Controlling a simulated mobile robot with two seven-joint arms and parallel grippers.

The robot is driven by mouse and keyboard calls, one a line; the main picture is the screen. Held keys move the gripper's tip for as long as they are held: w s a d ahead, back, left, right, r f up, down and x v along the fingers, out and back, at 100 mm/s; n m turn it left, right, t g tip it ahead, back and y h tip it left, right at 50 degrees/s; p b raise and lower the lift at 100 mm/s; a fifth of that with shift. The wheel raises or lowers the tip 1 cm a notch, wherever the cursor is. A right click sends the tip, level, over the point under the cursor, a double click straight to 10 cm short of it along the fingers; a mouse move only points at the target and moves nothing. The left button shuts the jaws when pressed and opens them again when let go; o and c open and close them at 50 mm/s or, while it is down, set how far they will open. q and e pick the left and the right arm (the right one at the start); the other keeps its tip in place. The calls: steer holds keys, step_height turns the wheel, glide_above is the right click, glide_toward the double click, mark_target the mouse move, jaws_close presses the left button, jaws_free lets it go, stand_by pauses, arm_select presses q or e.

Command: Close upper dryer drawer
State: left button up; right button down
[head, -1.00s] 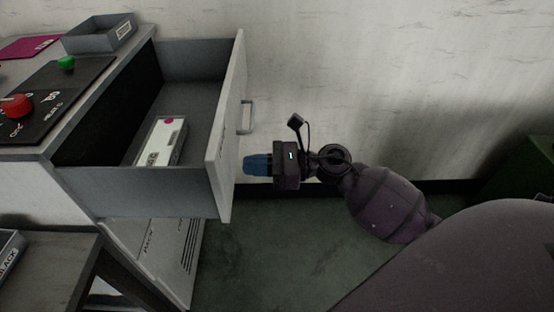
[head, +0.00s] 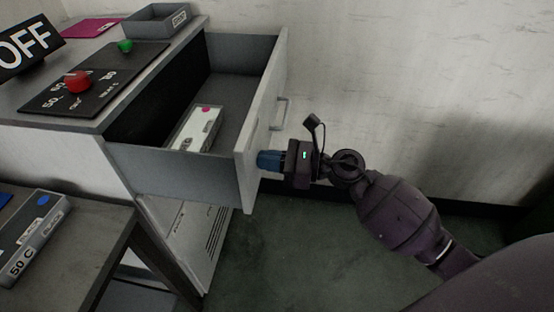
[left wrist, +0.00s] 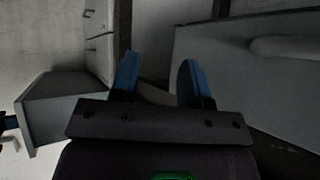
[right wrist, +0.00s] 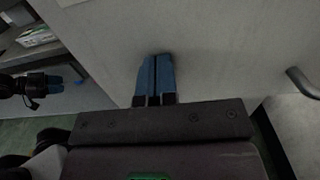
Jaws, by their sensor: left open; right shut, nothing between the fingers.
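The upper dryer drawer (head: 180,174) is pulled well out of the grey dryer cabinet in the head view. A white box with a pink dot (head: 196,128) lies inside it. My right gripper (head: 262,160) is shut and empty at the outer face of the drawer front (head: 262,120), below and in front of the handle (head: 280,113). In the right wrist view its blue fingers (right wrist: 155,78) point at the drawer front (right wrist: 200,40), very close; I cannot tell whether they touch. My left gripper (left wrist: 158,82) is open and empty in the left wrist view; the head view does not show it.
The dryer top holds a control panel with a red knob (head: 77,82) and green button (head: 124,46), plus a grey tray (head: 157,20). A lower table (head: 100,235) with a labelled box (head: 35,240) stands at the left.

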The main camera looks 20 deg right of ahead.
steer(key=x, duration=2.5)
steer(key=shift+w+a+f, duration=0.1)
steer(key=shift+w+a, duration=0.1)
steer(key=shift+a, duration=0.1)
steer(key=shift+w+a, duration=0.4)
steer(key=shift+a, duration=0.1)
steer(key=shift+r, duration=0.35)
